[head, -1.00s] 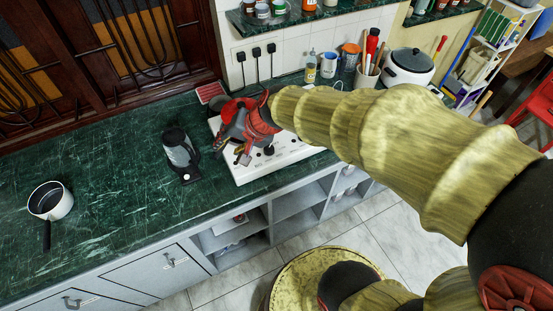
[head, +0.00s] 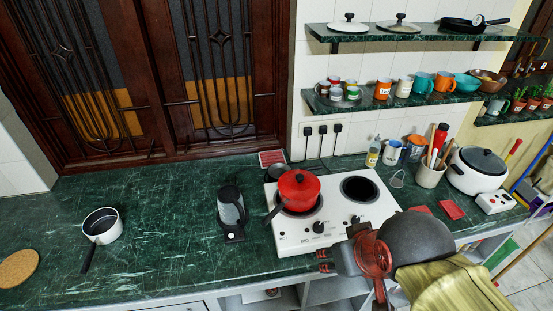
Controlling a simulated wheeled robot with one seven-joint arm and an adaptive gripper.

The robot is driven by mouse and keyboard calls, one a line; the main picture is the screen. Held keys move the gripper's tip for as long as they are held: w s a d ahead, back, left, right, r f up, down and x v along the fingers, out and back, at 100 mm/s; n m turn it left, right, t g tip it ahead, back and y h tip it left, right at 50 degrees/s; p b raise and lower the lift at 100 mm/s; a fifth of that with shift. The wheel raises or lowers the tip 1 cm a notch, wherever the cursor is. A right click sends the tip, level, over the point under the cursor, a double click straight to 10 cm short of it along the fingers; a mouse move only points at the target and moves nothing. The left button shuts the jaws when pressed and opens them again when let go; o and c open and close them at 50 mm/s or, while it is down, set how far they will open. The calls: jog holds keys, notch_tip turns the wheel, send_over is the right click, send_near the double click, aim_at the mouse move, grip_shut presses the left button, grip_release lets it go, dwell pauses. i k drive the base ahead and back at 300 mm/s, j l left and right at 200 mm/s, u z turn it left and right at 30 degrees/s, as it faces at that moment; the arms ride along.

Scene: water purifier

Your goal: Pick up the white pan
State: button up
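The white pan (head: 102,226) sits upright on the green counter at the left of the head view. It has a dark inside, and its black handle points down toward the counter's front edge. My gripper (head: 328,260), red and grey, is at the lower right, in front of the stove and far to the right of the pan. It is not touching the pan. How its fingers stand is hard to make out from this angle.
A red lidded pot (head: 298,189) sits on the stove's left burner. A round cork mat (head: 17,268) lies left of the pan. The counter around the pan is clear.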

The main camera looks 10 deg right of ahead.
aim_at(104, 226)
jog(key=i+j+u, duration=0.1)
jog(key=u, duration=1.4)
jog(key=i+j+z, duration=0.15)
jog(key=z, duration=0.25)
jog(key=i+j+z, duration=0.1)
jog(key=j+z, duration=0.25)
jog(key=i+j+z, duration=0.1)
jog(key=z, duration=0.3)
jog(key=i+j+z, duration=0.1)
jog(key=j, duration=0.55)
jog(key=i+j+z, duration=0.1)
jog(key=j, duration=0.6)
jog(key=i+j, duration=0.1)
jog(key=j, duration=0.55)
jog(key=i+j+z, duration=0.15)
jog(key=j, duration=0.55)
